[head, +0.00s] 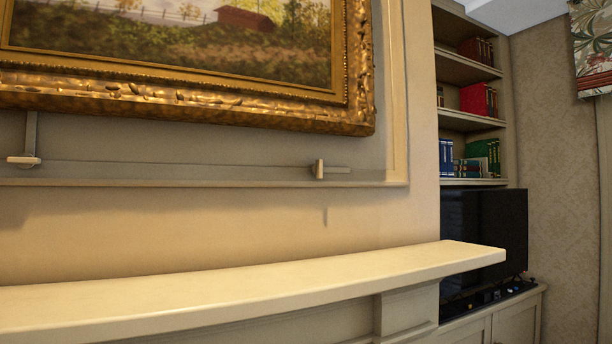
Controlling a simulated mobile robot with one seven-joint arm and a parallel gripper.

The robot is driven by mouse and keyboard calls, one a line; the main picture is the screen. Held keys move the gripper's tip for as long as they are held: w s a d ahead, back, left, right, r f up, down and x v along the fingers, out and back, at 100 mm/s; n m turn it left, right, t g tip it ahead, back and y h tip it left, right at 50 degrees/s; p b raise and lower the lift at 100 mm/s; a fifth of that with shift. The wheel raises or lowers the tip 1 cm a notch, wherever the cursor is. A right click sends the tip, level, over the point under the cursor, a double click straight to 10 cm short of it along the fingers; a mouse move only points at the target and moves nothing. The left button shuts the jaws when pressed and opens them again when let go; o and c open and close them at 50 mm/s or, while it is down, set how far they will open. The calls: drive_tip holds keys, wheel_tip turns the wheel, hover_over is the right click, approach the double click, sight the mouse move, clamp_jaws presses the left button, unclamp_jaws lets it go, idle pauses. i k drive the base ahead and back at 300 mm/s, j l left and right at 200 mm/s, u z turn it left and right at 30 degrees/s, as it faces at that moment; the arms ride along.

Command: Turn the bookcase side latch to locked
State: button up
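Two small latches sit on the panel below the gilt-framed painting (200,98). The one nearer the bookcase (467,125) is the right latch (319,169). It has a pale, upright handle piece and a thin grey bar lying level, reaching right from it. The left latch (23,160) has a pale piece lying level, with a grey bar standing upright above it towards the frame. I see no lock markings on either. My gripper is not in view, and nothing is seen touching the latches.
A cream mantel shelf (250,285) juts out below the latches across most of the view. The bookcase is recessed at the right, with books and a dark television (485,235) below. The wall between the right latch and the mantel is clear.

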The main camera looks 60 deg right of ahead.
sight(317, 170)
drive_tip(key=z, duration=1.75)
